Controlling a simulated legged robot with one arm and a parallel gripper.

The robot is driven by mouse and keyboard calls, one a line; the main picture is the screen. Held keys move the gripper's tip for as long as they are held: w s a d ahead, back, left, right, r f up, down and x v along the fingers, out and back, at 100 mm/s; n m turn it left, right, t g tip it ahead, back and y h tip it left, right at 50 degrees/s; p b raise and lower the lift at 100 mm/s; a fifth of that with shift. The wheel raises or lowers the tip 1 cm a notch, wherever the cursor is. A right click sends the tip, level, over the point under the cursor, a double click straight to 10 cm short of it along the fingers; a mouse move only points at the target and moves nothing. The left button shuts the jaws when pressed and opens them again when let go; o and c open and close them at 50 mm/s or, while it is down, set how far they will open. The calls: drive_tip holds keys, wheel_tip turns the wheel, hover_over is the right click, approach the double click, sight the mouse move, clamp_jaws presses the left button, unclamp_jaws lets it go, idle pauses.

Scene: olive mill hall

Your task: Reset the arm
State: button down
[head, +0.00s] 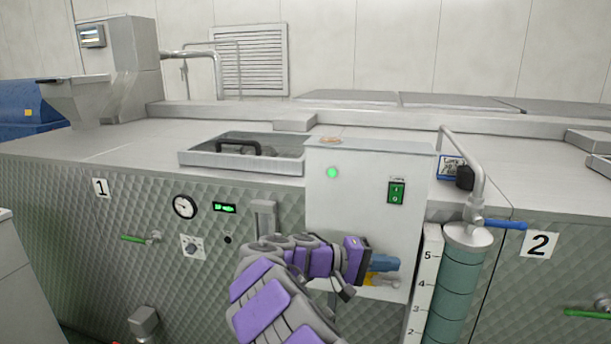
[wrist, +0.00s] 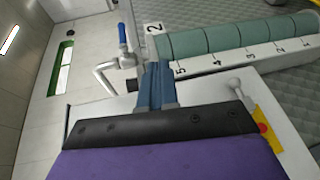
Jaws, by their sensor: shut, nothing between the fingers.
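My purple and grey arm reaches up from the bottom middle in the head view and bends to the right. My gripper (head: 386,263) has blue fingers and is in front of the lower part of a white control box (head: 335,205). In the wrist view my gripper (wrist: 157,72) shows its two blue fingers side by side, closed together with nothing between them. The fingers point toward the teal-striped sight tube (wrist: 215,40) with its numbered scale. I cannot tell whether the fingers touch anything.
The box carries a green lamp (head: 333,172) and a green switch (head: 396,193). A numbered sight tube (head: 460,285) with a blue-handled valve (head: 505,224) stands right of my gripper. A yellow part (head: 382,279) is just below the fingers. An open hatch with a black handle (head: 238,144) lies behind.

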drive_tip(key=s+d+f+m+g+y, duration=0.15)
drive_tip(key=s+d+y, duration=0.3)
drive_tip(key=s, duration=0.65)
drive_tip(key=s+d+m+g+y, duration=0.25)
drive_tip(key=s+d, duration=0.25)
drive_tip(key=s, duration=0.7)
drive_tip(key=s+a+f+n+y, duration=0.1)
drive_tip(key=s+a+f+y, duration=0.3)
drive_tip(key=s+a, duration=0.3)
drive_tip(key=s+a+f+n+y, duration=0.1)
drive_tip(key=s+a+f+y, duration=0.3)
drive_tip(key=s+a, duration=0.3)
drive_tip(key=s+f, duration=0.1)
drive_tip(key=s, duration=0.3)
drive_tip(key=shift+s+f+y, duration=0.2)
drive_tip(key=shift+s+y, duration=0.05)
drive_tip(key=shift+y, duration=0.05)
drive_tip(key=shift+a+r, duration=0.1)
drive_tip(key=shift+a, duration=0.05)
